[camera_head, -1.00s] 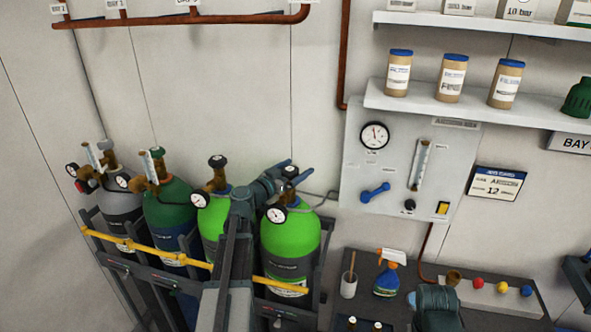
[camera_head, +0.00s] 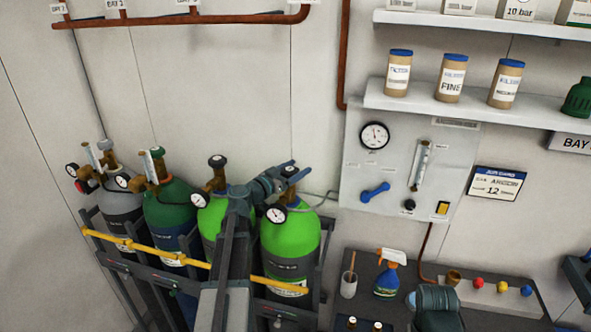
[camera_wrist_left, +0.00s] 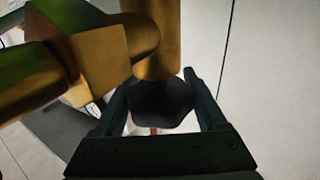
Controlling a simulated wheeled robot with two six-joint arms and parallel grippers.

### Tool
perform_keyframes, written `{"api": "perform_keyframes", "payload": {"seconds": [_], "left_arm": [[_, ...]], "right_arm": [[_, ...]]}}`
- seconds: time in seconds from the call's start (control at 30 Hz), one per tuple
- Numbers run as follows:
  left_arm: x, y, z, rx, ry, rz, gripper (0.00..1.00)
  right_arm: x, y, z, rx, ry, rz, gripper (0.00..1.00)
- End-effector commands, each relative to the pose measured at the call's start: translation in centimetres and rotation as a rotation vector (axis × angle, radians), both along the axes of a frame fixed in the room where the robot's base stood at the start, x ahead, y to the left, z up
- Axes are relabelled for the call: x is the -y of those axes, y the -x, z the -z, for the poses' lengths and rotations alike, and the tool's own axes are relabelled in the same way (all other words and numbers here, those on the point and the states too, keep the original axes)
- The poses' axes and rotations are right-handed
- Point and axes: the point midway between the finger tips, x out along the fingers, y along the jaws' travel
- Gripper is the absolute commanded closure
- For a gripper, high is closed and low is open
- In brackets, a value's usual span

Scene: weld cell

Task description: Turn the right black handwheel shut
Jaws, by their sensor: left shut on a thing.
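The right black handwheel (camera_head: 291,171) tops the brass valve of the rightmost bright green cylinder (camera_head: 290,240); my gripper partly hides it. My left gripper (camera_head: 287,173) reaches it from the left and is shut on it. In the left wrist view the dark, faceted handwheel (camera_wrist_left: 162,104) sits between the two fingers of my left gripper (camera_wrist_left: 157,92), with the brass valve body (camera_wrist_left: 105,55) beyond it. A second black handwheel (camera_head: 217,160) tops the bright green cylinder (camera_head: 209,222) to the left. My right gripper is not in view.
A pressure gauge (camera_head: 276,213) hangs close below my left gripper. A yellow bar (camera_head: 150,251) crosses in front of the cylinders. A dark green cylinder (camera_head: 170,212) and a grey one (camera_head: 122,208) stand further left. A gauge panel (camera_head: 360,150) is on the wall to the right.

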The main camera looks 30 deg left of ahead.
Motion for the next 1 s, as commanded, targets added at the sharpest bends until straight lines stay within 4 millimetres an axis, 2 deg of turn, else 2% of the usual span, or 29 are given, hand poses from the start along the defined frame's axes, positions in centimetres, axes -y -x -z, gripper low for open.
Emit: {"api": "perform_keyframes", "payload": {"seconds": [0.7,1.0], "left_arm": [[1.0,0.5,0.0,0.0,0.0,0.594,0.82],[1.4,1.0,0.0,-0.001,0.0,0.774,0.82]], "right_arm": [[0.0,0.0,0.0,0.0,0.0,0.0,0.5],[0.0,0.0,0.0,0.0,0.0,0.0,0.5]]}}
